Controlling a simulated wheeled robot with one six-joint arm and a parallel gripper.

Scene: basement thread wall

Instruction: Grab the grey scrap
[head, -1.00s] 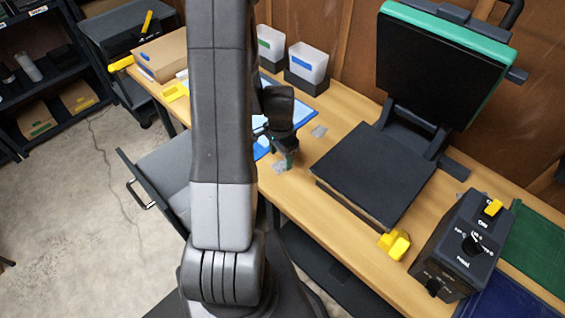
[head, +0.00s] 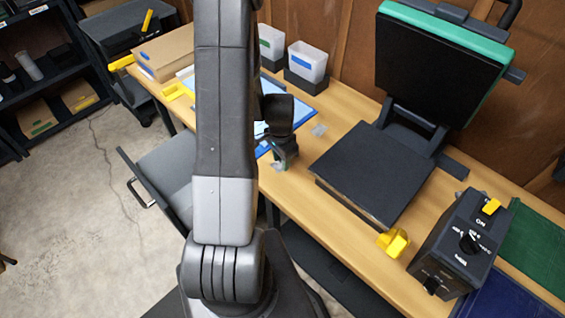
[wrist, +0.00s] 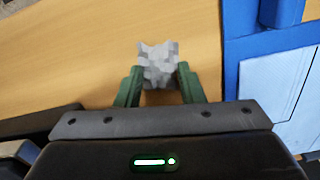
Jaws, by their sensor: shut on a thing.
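The grey scrap (wrist: 158,66) is a small crumpled piece between the two green fingers of my gripper (wrist: 159,84) in the wrist view. The fingers are shut on it from both sides, over the wooden table. In the head view my gripper (head: 283,162) is low over the table's front edge, left of the black press, and the scrap there is mostly hidden by it. A second pale grey scrap (head: 319,130) lies on the table behind and to the right of my gripper.
The heat press (head: 362,172) with its raised lid stands to the right. A blue board (head: 310,112) lies behind my gripper; its edge also shows in the wrist view (wrist: 238,90). White bins (head: 306,62) stand at the back. A yellow object (head: 393,242) and control box (head: 462,245) are front right.

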